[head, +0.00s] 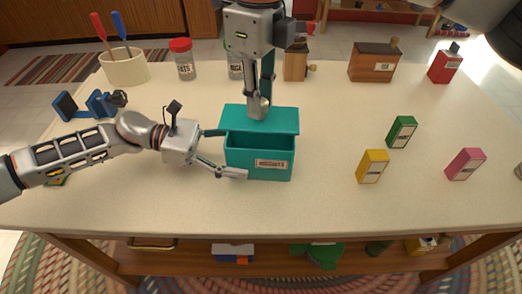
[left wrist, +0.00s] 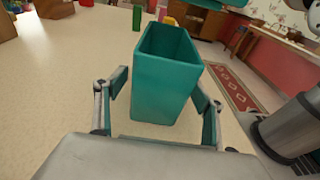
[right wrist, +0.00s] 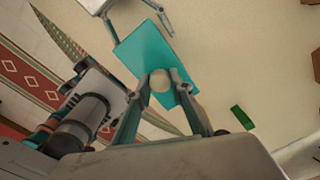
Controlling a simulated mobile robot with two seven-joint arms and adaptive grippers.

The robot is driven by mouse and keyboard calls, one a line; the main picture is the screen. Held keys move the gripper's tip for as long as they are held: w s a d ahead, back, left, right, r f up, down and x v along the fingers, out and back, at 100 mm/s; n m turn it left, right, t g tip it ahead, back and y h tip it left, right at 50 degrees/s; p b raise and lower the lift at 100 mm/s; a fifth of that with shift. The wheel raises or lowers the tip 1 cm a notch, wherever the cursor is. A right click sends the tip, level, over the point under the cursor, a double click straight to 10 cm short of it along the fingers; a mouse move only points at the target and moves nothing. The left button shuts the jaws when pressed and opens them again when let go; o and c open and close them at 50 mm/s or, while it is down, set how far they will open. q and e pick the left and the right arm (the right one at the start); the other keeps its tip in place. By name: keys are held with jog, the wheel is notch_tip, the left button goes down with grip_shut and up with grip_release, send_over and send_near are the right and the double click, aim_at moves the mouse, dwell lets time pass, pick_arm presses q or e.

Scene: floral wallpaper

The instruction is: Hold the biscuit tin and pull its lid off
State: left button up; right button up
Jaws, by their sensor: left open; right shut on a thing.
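The teal biscuit tin (head: 259,165) stands upright on the table with its label facing front and its top open. It also shows in the left wrist view (left wrist: 165,90). The teal lid (head: 235,114) is off the tin, held above its back part. My right gripper (head: 258,108) comes from above and is shut on the lid's pale round knob (right wrist: 160,84). My left gripper (head: 234,153) is open, one finger by the tin's left side and one along its front; the left wrist view shows the tin between the fingers. I cannot tell whether they touch it.
Yellow (head: 372,167), green (head: 401,132) and pink (head: 465,164) boxes stand right of the tin. A utensil crock (head: 125,68), shaker jar (head: 183,62), wooden box (head: 374,63) and red tin (head: 444,65) line the back. The table's front middle is clear.

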pick_arm(q)
jog(key=v, duration=1.2)
